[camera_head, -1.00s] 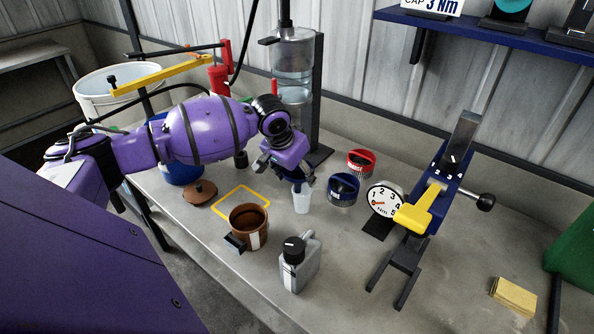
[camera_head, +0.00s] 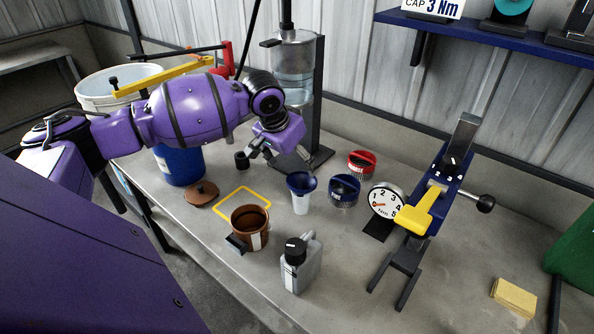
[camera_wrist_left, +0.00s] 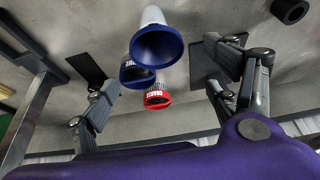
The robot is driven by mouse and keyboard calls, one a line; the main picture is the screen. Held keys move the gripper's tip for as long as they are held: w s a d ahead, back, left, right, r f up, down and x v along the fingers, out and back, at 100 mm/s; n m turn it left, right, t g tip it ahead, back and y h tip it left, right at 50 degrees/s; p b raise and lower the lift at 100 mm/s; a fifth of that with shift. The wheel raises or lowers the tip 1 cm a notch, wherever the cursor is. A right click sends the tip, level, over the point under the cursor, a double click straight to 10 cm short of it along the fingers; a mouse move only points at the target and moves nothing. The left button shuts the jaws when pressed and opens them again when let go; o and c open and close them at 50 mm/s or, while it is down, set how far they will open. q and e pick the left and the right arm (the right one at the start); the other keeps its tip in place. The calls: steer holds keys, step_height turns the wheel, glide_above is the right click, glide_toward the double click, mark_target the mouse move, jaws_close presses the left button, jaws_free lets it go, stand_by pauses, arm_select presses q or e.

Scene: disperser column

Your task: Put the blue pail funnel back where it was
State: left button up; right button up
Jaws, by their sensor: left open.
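A funnel with a blue bowl (camera_head: 301,183) stands upright in a white cup (camera_head: 300,204) on the bench, in the middle of the head view. In the left wrist view the blue bowl (camera_wrist_left: 158,47) faces the camera, with the white cup behind it. My left gripper (camera_head: 280,157) is open and empty, above and to the left of the funnel and apart from it. A blue pail (camera_head: 182,167) stands at the left, partly hidden behind my left arm. My right gripper is not in view.
A blue ring cup (camera_head: 344,190) and a red ring cup (camera_head: 361,163) stand right of the funnel. A brown pot (camera_head: 250,228), a grey bottle (camera_head: 300,263), a brown lid (camera_head: 201,194) and an empty yellow outline (camera_head: 241,203) lie nearby. The clear column (camera_head: 292,75) rises behind.

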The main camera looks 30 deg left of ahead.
arm_select(q)
steer(key=v, duration=0.6)
steer(key=shift+r, duration=0.3)
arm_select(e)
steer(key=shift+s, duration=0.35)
arm_select(q)
steer(key=shift+s, duration=0.15)
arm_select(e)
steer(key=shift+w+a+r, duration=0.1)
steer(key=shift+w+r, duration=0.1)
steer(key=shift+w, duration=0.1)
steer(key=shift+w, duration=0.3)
